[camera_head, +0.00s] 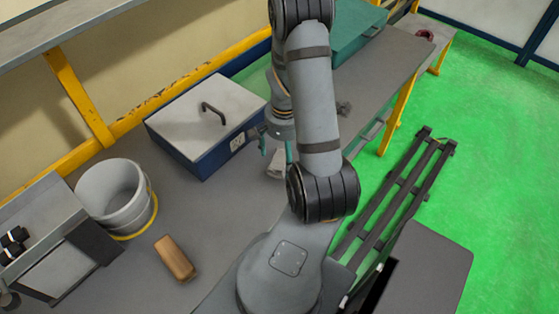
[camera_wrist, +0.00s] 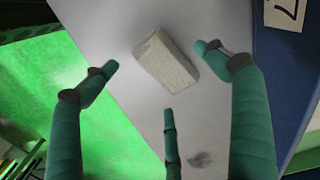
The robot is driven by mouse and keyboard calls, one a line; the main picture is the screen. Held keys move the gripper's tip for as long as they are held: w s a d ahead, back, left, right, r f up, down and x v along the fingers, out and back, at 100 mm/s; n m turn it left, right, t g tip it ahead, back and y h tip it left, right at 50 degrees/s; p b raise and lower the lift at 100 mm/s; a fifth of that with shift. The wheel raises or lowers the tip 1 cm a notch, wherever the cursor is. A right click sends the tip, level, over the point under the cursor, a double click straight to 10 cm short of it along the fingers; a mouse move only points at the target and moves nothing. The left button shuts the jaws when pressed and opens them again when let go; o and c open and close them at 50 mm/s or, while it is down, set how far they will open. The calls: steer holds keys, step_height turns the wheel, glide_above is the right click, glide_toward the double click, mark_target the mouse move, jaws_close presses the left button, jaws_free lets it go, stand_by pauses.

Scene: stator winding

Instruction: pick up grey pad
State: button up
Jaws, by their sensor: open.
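The grey pad (camera_wrist: 165,62) is a pale, rough-faced block lying flat on the grey table top in the wrist view. In the head view the pad (camera_head: 277,166) shows only in part, as my arm hides the rest. My gripper (camera_wrist: 158,76) has green fingers, spread open around the pad in the wrist view, with no finger seen touching it. One finger is at its left, one at its right and one below it in the picture. In the head view the fingers (camera_head: 277,148) point down above the pad, partly hidden by my arm.
A blue box with a grey lid and handle (camera_head: 208,115) stands close left of the pad. A bucket (camera_head: 113,197) and a brown block (camera_head: 175,258) are farther left. A green case (camera_head: 357,35) stands at the back. The table edge (camera_wrist: 98,107) is left of the pad.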

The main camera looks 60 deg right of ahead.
steer(key=shift+f, duration=1.1)
steer(key=c, duration=0.3)
steer(key=c, duration=0.7)
steer(key=shift+c, duration=0.8)
steer(key=shift+r, duration=0.1)
